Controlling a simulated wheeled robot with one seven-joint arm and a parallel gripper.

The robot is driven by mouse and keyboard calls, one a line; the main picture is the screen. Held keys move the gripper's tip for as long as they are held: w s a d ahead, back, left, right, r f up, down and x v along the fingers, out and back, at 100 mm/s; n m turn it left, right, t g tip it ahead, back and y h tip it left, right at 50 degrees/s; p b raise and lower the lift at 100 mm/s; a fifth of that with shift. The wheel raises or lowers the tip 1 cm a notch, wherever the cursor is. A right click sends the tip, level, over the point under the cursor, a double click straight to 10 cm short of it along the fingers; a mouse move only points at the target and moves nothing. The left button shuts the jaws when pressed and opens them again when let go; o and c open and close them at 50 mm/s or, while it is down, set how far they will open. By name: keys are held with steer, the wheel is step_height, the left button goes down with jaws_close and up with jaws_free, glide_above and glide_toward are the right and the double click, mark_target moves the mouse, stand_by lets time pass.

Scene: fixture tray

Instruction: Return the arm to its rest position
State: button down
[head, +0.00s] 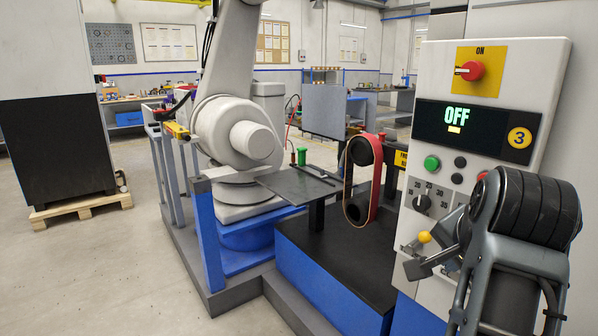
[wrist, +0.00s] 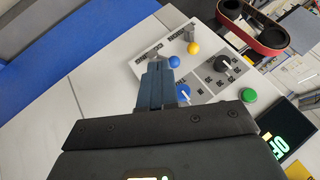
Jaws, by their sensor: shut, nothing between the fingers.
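My gripper (wrist: 158,70) shows in the wrist view, its dark blue fingers shut together with nothing between them. The fingers point toward the lower part of the control panel (wrist: 140,52), near a blue knob (wrist: 174,61) and a yellow knob (wrist: 193,48). I cannot tell whether the fingertips touch the panel. In the head view my arm (head: 527,208) stands in front of the panel's lower right, and the gripper cannot be made out clearly there. The panel's display (head: 458,117) reads OFF.
A red belt sander (head: 376,180) and a grey robot arm (head: 233,135) stand to the left. Open floor lies at far left.

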steer(key=s+d+f+n+t+h, duration=0.3)
steer(key=s+d+f+n, duration=0.25)
steer(key=d, duration=0.25)
steer(key=s+f+n+t+y, duration=0.25)
steer(key=s+f+n, duration=0.35)
steer(key=s, duration=0.3)
steer(key=s+a+y, duration=0.1)
steer(key=s+a, duration=0.2)
steer(key=s, duration=0.6)
steer(key=s+a+r+n+t+y+p, duration=0.1)
steer(key=s+a, duration=0.3)
steer(key=s, duration=0.5)
steer(key=s+a+y, duration=0.1)
steer(key=s+a, duration=0.2)
steer(key=s, duration=0.7)
steer(key=shift+a+r+p, duration=0.2)
steer(key=shift+r+p, duration=0.1)
steer(key=shift+r, duration=0.05)
steer(key=shift+t, duration=0.25)
